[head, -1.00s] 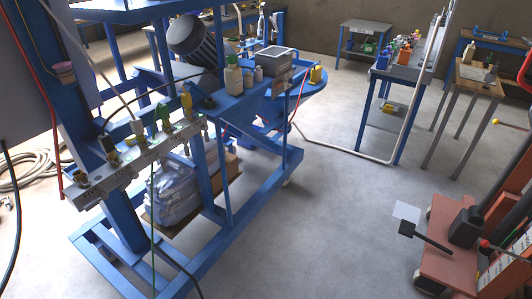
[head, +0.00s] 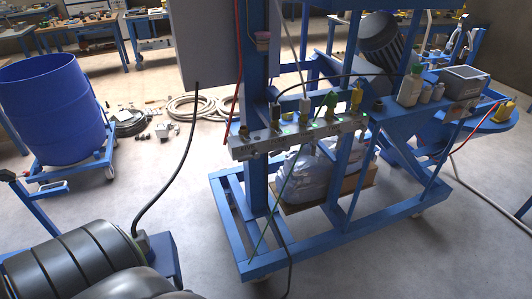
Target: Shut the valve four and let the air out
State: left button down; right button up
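A grey valve manifold bar (head: 290,143) is fixed across the blue frame of the mixer, right of the picture's middle. Hoses run up and down from the bar. Neither of my grippers is in view.
A blue drum (head: 57,110) stands on a wheeled cart at the left. A dark ridged cylinder (head: 80,262) fills the lower left. A grey cabinet (head: 207,40) hangs left of the manifold. Coiled hose (head: 190,106) lies behind.

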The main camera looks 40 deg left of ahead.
aim_at(286, 148)
jog(key=j+u, duration=0.2)
jog(key=u, duration=1.45)
